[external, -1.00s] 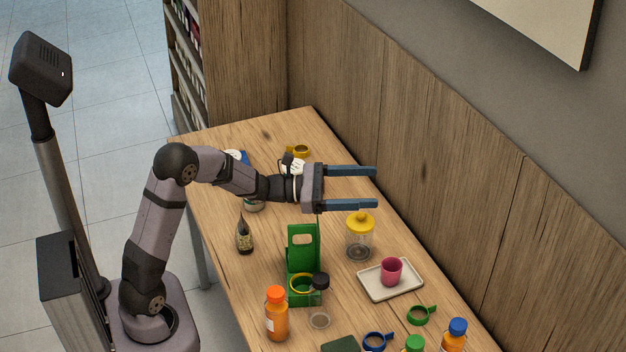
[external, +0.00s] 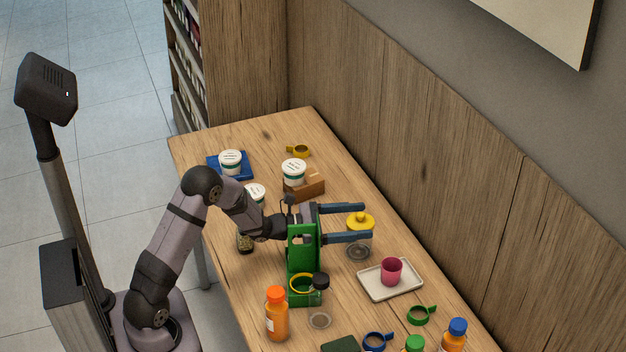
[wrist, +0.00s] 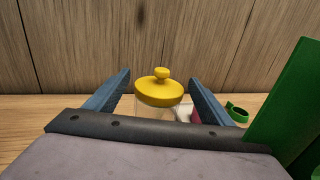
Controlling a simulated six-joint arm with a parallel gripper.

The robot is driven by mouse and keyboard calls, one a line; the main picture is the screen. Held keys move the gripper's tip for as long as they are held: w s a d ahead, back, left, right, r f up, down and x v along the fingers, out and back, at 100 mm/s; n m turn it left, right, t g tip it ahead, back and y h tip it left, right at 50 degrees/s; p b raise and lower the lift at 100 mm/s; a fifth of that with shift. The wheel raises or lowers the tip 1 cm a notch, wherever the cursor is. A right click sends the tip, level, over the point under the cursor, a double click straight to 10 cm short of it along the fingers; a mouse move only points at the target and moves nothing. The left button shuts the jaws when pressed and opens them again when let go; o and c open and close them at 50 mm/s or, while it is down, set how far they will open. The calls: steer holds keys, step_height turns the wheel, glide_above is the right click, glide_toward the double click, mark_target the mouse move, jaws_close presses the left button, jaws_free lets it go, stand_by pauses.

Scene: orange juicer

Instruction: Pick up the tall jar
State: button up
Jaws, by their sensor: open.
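The tall jar is clear glass with a yellow knobbed lid (external: 360,221). It stands upright on the table near the wall side. My gripper (external: 367,223) is open and level, with its two blue fingers reaching to either side of the jar. The nearer finger crosses in front of the glass and hides part of it. In the wrist view the yellow lid (wrist: 159,93) shows between the fingertips of my gripper (wrist: 159,77). The lower glass is hidden there by my gripper's body. I cannot tell whether either finger touches the jar.
A green stand (external: 303,262) rises close beside my gripper and also shows at right in the wrist view (wrist: 287,105). A tray (external: 376,289) with a pink cup (external: 391,271) lies right of the jar.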

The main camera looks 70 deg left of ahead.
steer(key=shift+f, duration=1)
steer(key=x, duration=0.5)
steer(key=shift+p, duration=0.35)
steer(key=shift+r, duration=0.1)
steer(key=c, duration=1.7)
steer(key=shift+r, duration=0.1)
step_height(320, 180, up, 10)
steer(key=shift+f, duration=0.15)
